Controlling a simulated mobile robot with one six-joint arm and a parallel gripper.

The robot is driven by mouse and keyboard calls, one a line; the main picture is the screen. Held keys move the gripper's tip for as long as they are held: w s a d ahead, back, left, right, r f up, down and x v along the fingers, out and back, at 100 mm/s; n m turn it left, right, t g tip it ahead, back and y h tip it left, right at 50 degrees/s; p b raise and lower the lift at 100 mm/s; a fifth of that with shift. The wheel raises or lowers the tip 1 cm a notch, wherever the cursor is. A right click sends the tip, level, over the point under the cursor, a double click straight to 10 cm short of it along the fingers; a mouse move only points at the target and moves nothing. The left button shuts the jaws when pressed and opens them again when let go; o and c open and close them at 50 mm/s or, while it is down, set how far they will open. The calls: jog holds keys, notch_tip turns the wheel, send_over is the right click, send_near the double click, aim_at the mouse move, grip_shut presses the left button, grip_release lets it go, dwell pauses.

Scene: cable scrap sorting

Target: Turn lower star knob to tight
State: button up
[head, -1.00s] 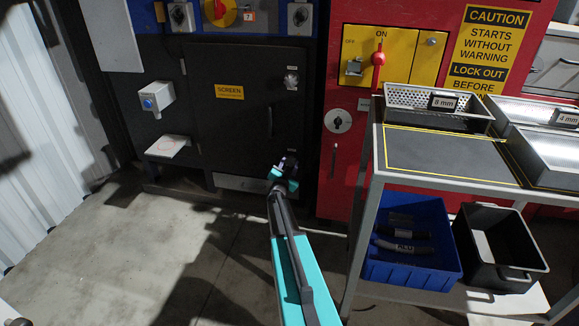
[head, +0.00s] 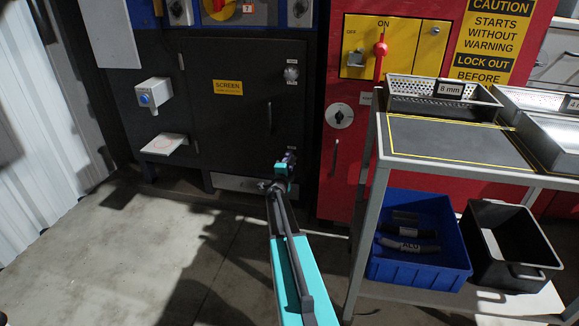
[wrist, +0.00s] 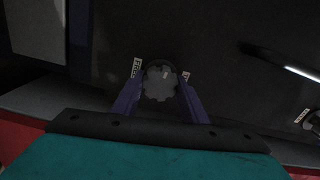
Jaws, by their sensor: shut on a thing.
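The lower star knob (wrist: 160,82) is a dark grey lobed disc on the dark screen door (head: 228,130), near the door's lower right corner. My gripper (wrist: 158,88) has one finger on each side of the knob and is shut on it. In the head view my gripper (head: 290,158) reaches the lower part of the door and hides the knob. A small white label beside the left finger seems to read FREE, and another label, too small to read, is beside the right finger. The upper star knob (head: 291,73) sits higher on the door.
A cart (head: 440,140) with metal trays stands at the right. A blue crate (head: 418,268) and a black crate (head: 512,275) are on its lower shelf. A red cabinet with a red handle (head: 380,50) is behind it. The concrete floor at the left is clear.

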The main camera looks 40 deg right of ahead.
jog(key=m+b, duration=0.3)
jog(key=m, duration=0.1)
jog(key=shift+s+f+m+b, duration=0.1)
jog(key=shift+f+m+b, duration=0.1)
jog(key=shift+m+b, duration=0.2)
jog(key=m+b, duration=0.3)
jog(key=m, duration=0.1)
jog(key=shift+m+b, duration=0.3)
jog(key=shift+b, duration=0.1)
jog(key=m+b, duration=0.3)
jog(key=shift+m, duration=0.3)
jog(key=m+b, duration=0.1)
jog(key=m, duration=0.3)
jog(key=shift+r, duration=0.15)
jog(key=o, duration=1)
jog(key=shift+o, duration=0.2)
